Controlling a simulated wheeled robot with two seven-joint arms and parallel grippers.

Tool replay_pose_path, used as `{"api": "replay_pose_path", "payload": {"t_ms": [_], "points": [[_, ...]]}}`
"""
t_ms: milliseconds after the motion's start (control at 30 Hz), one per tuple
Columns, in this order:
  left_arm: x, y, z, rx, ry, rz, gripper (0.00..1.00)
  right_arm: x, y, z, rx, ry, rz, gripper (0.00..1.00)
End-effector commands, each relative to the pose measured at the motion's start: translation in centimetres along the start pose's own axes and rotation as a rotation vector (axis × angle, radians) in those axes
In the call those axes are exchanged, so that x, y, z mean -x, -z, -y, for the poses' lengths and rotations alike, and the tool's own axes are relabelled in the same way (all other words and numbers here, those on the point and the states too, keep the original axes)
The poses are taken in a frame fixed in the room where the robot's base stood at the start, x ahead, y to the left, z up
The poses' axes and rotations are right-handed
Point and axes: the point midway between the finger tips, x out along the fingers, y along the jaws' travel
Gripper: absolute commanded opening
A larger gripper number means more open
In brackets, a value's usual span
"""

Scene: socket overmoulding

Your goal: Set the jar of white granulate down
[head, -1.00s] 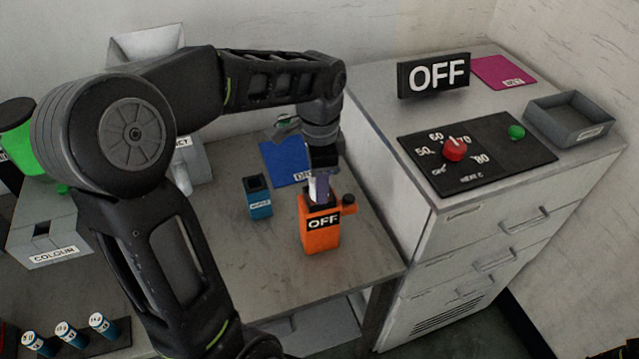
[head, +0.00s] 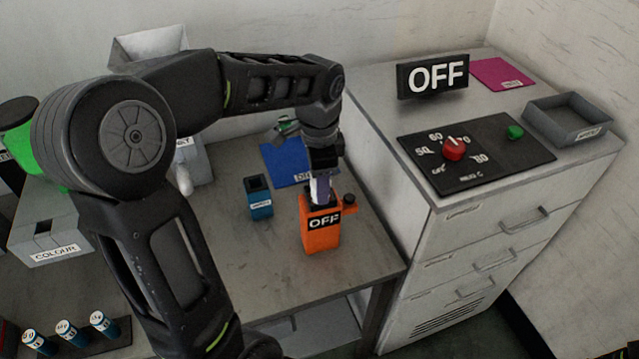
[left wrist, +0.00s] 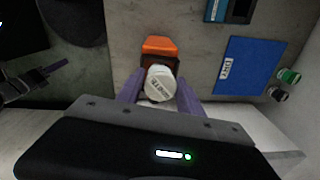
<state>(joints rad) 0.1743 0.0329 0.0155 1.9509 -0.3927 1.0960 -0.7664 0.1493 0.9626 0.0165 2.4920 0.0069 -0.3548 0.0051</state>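The white-lidded jar (left wrist: 160,84) is between the two purple fingers of my left gripper (left wrist: 159,94) in the left wrist view. The fingers are shut on it. In the head view my left gripper (head: 321,190) points down over the orange box marked OFF (head: 321,238), and only a pale sliver of the jar shows. The box also shows behind the jar in the left wrist view (left wrist: 158,46). I cannot tell how far the jar is inside the box's dark opening. What seems to be my right gripper shows dimly at the left wrist view's left edge; its opening is unclear.
A blue open holder (head: 260,198) stands left of the orange box. A blue mat (head: 285,160) lies behind, with a green-topped jar (head: 287,127) beyond it. The cabinet (head: 400,200) rises close on the right. Bare bench lies in front of the holder.

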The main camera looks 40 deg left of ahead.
Motion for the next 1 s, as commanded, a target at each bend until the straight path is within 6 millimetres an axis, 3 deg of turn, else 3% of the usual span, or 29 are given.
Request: {"api": "replay_pose_path", "payload": {"t_ms": [33, 167, 833, 1000], "points": [[-2.3, -0.6, -0.9, 0.003, -0.036, 0.025, 0.51, -0.5, 0.0, -0.2, 0.0, 0.0, 0.0, 0.36], [-2.4, -0.7, -0.9, 0.004, -0.037, 0.024, 0.6, -0.5, 0.0, -0.2, 0.0, 0.0, 0.0, 0.36], [-2.4, -0.7, -0.8, -0.001, -0.033, 0.028, 0.6, -0.6, 0.0, -0.2, 0.0, 0.0, 0.0, 0.36], [-1.4, -0.7, -0.8, -0.001, -0.032, 0.027, 0.6, 0.1, -0.1, 0.0, -0.001, -0.002, 0.002, 0.36]]}}
